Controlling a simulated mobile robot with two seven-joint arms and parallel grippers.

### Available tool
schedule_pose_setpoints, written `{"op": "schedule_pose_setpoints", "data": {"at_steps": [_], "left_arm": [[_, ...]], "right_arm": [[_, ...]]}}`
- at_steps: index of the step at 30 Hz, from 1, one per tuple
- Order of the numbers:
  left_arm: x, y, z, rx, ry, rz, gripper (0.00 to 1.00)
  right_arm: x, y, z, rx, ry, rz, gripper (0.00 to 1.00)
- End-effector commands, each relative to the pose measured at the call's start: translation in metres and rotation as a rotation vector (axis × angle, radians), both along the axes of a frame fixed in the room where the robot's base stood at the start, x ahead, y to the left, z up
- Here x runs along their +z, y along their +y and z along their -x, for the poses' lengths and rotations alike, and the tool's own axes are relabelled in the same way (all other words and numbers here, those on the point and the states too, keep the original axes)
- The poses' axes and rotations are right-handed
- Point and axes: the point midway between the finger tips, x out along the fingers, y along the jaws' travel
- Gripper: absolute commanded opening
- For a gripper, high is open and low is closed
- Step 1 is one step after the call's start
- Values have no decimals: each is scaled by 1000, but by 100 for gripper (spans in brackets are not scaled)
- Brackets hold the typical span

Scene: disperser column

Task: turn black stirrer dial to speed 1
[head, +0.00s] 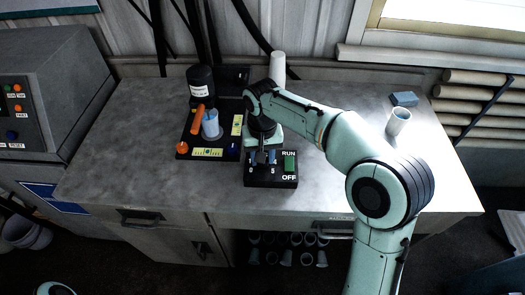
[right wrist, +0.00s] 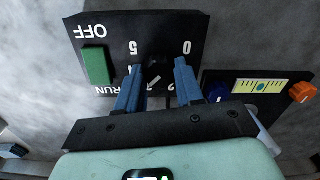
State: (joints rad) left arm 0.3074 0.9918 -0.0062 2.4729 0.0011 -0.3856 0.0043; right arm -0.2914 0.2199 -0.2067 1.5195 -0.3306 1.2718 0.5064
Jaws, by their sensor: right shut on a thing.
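The black control box (head: 270,181) stands near the front of the bench, with a green rocker switch (head: 290,164) between RUN and OFF. My right gripper (head: 263,158) reaches down onto it from above. In the right wrist view the box (right wrist: 115,30) appears upside down, with 0 and 5 readable and other numbers partly covered. The black stirrer dial (right wrist: 154,72) sits between the two blue fingers of my right gripper (right wrist: 157,80), which is shut on it. A short pale mark shows on the dial; which number it points to I cannot tell. My left gripper is not in view.
Left of the box is a black stirrer base (head: 184,152) with an orange clamp (head: 198,117), a beaker (head: 211,126) and an orange knob (head: 182,148). A white cup (head: 398,121) and a blue block (head: 404,99) stand at the right. The bench's left front is clear.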

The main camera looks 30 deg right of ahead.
Motion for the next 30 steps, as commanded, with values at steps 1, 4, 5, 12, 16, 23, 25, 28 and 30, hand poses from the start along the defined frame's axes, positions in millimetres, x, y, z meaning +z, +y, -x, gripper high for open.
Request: {"op": "schedule_pose_setpoints", "data": {"at_steps": [1,4,5,12,16,23,25,28,30], "left_arm": [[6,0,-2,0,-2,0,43],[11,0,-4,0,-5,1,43],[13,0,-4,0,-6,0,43],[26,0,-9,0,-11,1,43],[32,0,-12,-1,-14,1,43],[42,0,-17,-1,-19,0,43],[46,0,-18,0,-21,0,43],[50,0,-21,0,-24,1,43],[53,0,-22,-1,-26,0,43]], "right_arm": [[3,0,0,44,-1,-1,6],[3,0,-1,139,-2,0,6],[3,0,-1,168,-2,0,6],[3,-1,-1,395,-3,1,6],[4,0,-1,519,-5,0,6],[4,0,-1,737,-6,1,6],[4,-1,-1,803,-5,1,6],[4,0,-1,899,-4,2,6],[4,-1,-1,965,-5,2,6]]}}
